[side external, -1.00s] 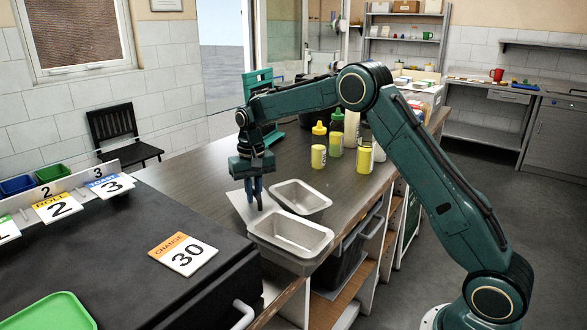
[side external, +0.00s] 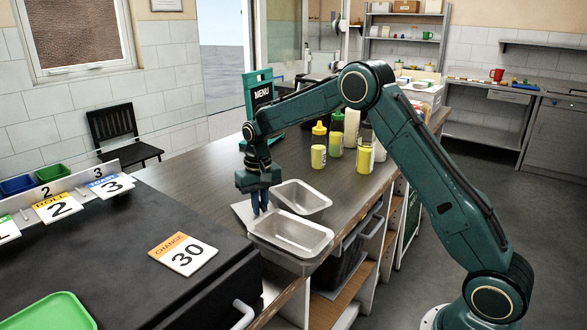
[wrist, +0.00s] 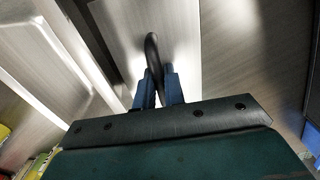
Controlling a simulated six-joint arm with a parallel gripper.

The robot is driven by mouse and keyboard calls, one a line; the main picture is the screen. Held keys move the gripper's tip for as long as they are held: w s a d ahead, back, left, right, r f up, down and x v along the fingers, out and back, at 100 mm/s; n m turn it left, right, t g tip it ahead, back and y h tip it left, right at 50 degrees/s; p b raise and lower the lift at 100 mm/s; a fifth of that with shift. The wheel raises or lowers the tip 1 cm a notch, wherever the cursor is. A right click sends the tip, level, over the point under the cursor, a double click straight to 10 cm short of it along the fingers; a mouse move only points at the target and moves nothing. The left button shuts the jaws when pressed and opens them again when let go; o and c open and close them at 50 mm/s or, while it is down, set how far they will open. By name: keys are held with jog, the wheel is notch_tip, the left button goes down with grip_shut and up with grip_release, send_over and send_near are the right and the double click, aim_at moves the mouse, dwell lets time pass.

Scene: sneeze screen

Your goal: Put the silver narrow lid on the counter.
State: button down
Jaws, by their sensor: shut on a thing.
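The silver narrow lid (side external: 242,212) is a flat plate just left of the two metal pans in the side view. In the wrist view, the lid (wrist: 117,27) has a dark curved handle (wrist: 152,48) rising from it. My gripper (side external: 260,208) points down over the lid. Its blue fingers (wrist: 159,88) are shut on the handle in the wrist view. I cannot tell whether the lid is lifted or resting on something below. My gripper and the pans hide part of the lid in the side view.
Two open metal pans (side external: 290,238) (side external: 303,196) sit right of the lid. The brown counter (side external: 190,178) is bare behind it.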

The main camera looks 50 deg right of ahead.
jog(key=shift+f, duration=0.2)
jog(key=c, duration=1.9)
grip_release()
jog(key=shift+f, duration=0.1)
jog(key=o, duration=0.4)
notch_tip(320, 180, up, 12)
jog(key=shift+r, duration=0.2)
